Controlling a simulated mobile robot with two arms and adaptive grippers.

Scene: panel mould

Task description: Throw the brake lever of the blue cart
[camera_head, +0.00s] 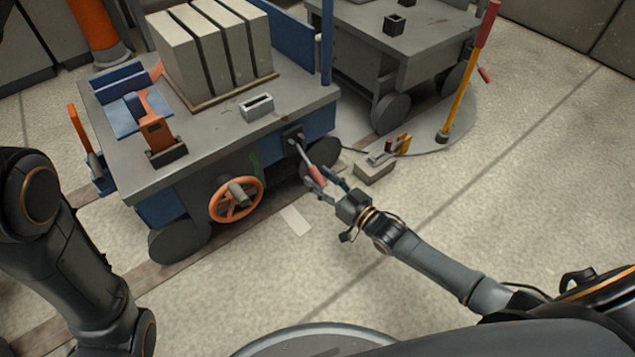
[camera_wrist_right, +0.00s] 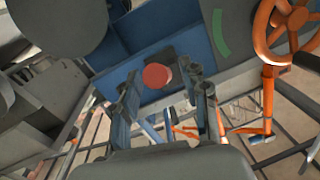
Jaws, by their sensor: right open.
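The blue cart (camera_head: 235,145) stands at left centre with a grey top. Its brake lever (camera_head: 316,174) is a thin grey rod with a red grip, slanting down and outward from a dark pivot block on the cart's side. My right gripper (camera_head: 329,188) is open at the red grip, with its fingers on either side of it. In the right wrist view the round red grip end (camera_wrist_right: 156,77) shows between the spread fingers (camera_wrist_right: 168,100). I cannot tell whether either finger touches it. My left arm shows at lower left, but its gripper is out of view.
An orange handwheel (camera_head: 236,199) sits on the cart's near side. Pale panels (camera_head: 210,50) stand on its top. A grey cart (camera_head: 415,50) stands behind. A yellow lever with a red handle (camera_head: 470,70) and a small floor box (camera_head: 374,171) are to the right. Floor at right is clear.

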